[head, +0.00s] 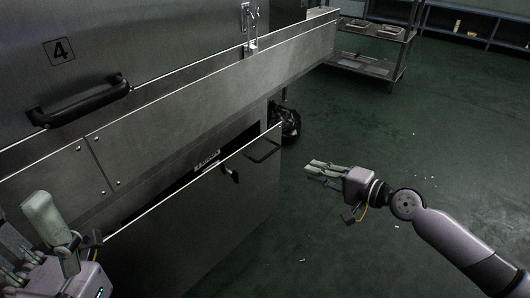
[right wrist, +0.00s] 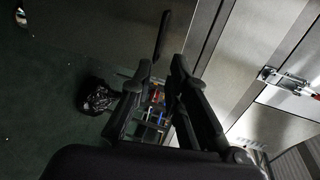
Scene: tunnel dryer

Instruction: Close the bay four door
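A steel panel marked 4 (head: 62,50) fills the upper left of the head view, with a black bar handle (head: 82,103) on it. A metal latch (head: 250,40) stands at its right end; a latch also shows in the right wrist view (right wrist: 290,80). I cannot tell whether the marked panel is fully shut. My right gripper (head: 318,169) is open and empty, over the floor to the right of the cabinet, touching nothing. My left gripper (head: 28,232) is at the lower left, in front of the cabinet; its fingers look apart and empty.
Below the ledge, a lower panel (head: 225,220) with a dark handle (head: 264,152) stands out, leaving a dark gap behind its top edge. A black bag (head: 291,124) is beside the cabinet. A rack (head: 375,45) stands farther back. The green floor at right is mostly clear.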

